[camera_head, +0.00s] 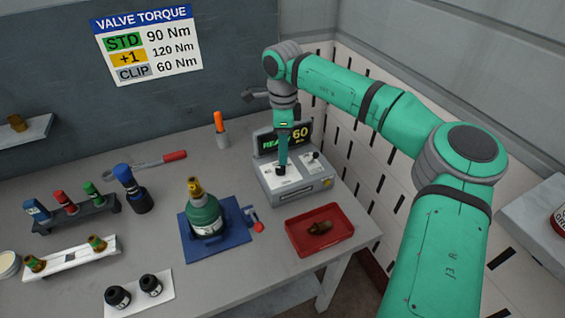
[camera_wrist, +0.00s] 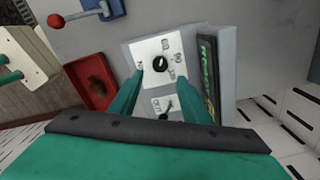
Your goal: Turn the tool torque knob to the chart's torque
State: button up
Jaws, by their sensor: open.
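The torque controller (camera_head: 297,184) is a grey box at the back right of the bench. Its display (camera_head: 284,137) shows a green word, partly hidden by my gripper, and a yellow 60. In the wrist view a black round knob (camera_wrist: 160,64) sits on a white plate with number marks around it, too small to read surely. The wall chart (camera_head: 147,45) reads STD 90 Nm, +1 120 Nm, CLIP 60 Nm.
A green cylinder (camera_head: 205,215) with a brass valve stands on a blue fixture (camera_head: 183,226). A red tray (camera_head: 292,236) holding a brown part lies in front of the controller. A slotted wall (camera_head: 349,150) rises close on the right. Bottles and racks fill the bench's left.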

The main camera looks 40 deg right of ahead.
aim_at(280, 168)
jog(key=f, duration=0.5)
jog(key=shift+w+a+f, duration=0.1)
jog(key=shift+a+f, duration=0.05)
jog(key=shift+a, duration=0.25)
jog(key=shift+d+f, duration=0.1)
jog(key=shift+f, duration=0.5)
jog(key=shift+w, duration=0.1)
jog(key=c, duration=1)
